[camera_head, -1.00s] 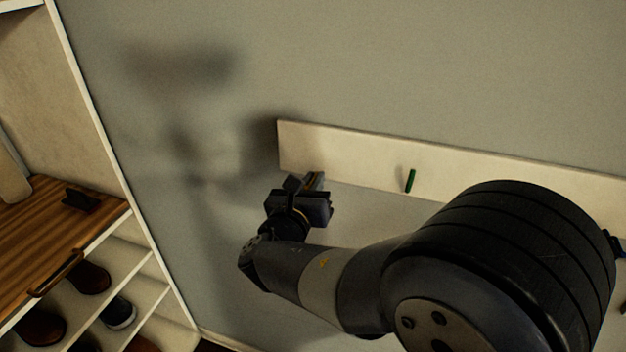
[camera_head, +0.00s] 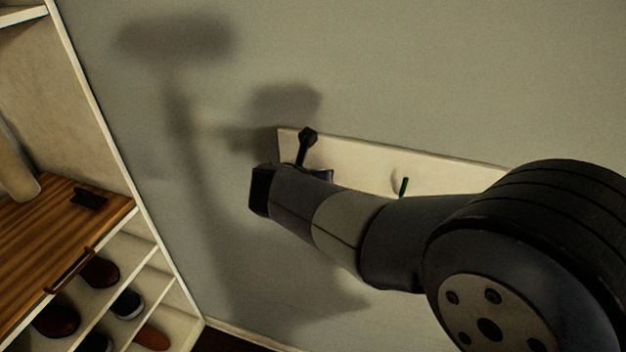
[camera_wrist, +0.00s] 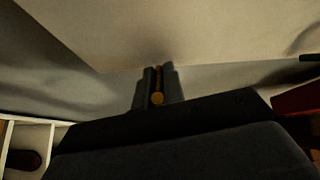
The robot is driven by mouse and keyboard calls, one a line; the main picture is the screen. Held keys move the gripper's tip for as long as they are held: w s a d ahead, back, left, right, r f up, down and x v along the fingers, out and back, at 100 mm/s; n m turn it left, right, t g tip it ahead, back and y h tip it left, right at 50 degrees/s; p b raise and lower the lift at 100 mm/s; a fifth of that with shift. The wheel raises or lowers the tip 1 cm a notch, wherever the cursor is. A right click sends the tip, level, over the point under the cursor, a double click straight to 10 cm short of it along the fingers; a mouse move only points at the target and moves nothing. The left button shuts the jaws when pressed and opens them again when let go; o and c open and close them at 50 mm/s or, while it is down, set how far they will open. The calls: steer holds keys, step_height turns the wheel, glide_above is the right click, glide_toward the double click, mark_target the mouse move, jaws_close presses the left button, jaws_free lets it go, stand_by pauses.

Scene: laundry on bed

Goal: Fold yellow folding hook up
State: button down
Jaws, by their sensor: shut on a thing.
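The yellow folding hook (camera_wrist: 157,99) shows in the wrist view as a narrow yellow strip with a rounded end. It sits between the two dark fingers of my gripper (camera_wrist: 158,80), which are shut on it. In the head view my own arm hides the hook and most of the gripper; a dark part of the gripper (camera_head: 306,147) stands up in front of the left end of the pale wall board (camera_head: 350,157). How far the hook is tilted cannot be told.
A shelf unit with a wooden top (camera_head: 50,225) and several shoes stands at the left. A dark red thing (camera_wrist: 302,97) lies at the wrist view's right edge. The wall above the board is clear.

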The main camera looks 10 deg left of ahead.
steer(key=shift+r+g, duration=0.15)
steer(key=shift+g, duration=0.35)
steer(key=c, duration=1.5)
jaws_free()
steer(key=b+v, duration=0.1)
steer(key=v, duration=0.9)
steer(key=shift+s+r+b, duration=0.25)
steer(key=shift+b, duration=0.1)
steer(key=shift+c, duration=0.3)
